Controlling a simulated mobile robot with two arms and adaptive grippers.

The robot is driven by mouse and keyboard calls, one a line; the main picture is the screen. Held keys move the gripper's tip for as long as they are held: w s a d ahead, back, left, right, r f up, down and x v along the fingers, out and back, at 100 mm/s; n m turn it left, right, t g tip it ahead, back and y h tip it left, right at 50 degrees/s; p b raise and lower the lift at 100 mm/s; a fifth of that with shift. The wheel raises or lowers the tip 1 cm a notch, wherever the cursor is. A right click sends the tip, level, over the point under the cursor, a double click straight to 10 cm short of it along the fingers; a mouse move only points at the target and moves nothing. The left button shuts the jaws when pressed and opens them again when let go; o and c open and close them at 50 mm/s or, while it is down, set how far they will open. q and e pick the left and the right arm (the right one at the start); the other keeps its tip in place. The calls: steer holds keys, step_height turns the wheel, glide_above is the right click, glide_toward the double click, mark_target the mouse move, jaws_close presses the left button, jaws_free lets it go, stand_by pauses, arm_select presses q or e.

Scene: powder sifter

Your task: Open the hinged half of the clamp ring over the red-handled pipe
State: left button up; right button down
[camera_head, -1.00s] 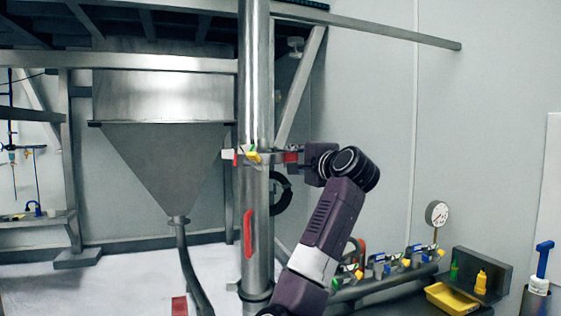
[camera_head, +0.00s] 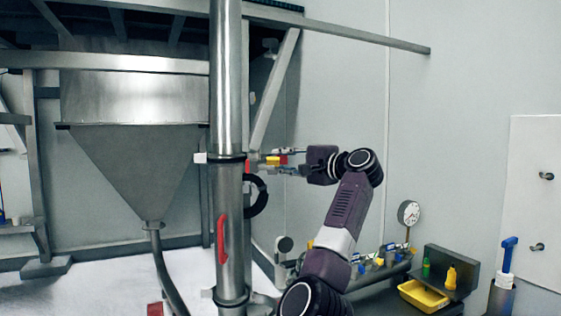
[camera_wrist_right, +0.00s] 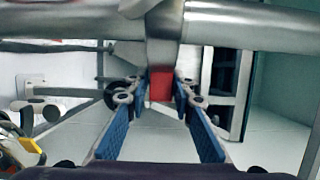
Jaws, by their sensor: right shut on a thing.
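The upright steel pipe (camera_head: 230,190) bears a red handle (camera_head: 222,238). A dark seam crosses its front at clamp height, with no band over it. The hinged half of the clamp ring (camera_head: 265,161), with red and yellow parts, stands out to the right of the pipe. My right gripper (camera_head: 281,163) is shut on it. In the wrist view a red block (camera_wrist_right: 160,88) at the end of a metal band (camera_wrist_right: 163,52) sits between the blue-padded fingers. A pale piece (camera_head: 201,158) shows at the pipe's left. My left gripper is not in view.
A steel hopper (camera_head: 130,160) stands left of the pipe, with a frame beam (camera_head: 270,95) behind. At the lower right are a gauge (camera_head: 408,213), a yellow tray (camera_head: 423,297) and bottles. The wall area above my right arm is clear.

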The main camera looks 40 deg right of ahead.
steer(key=shift+s+d+r, duration=0.15)
steer(key=shift+d+r, duration=0.05)
steer(key=shift+r, duration=0.3)
steer(key=c, duration=1.9)
jaws_free()
steer(key=shift+c, duration=0.2)
steer(key=shift+o, duration=1.1)
steer(key=shift+w+f, duration=0.3)
steer(key=shift+s, duration=0.2)
steer(key=s, duration=1.1)
steer(key=shift+s, duration=0.35)
steer(key=shift+f, duration=0.1)
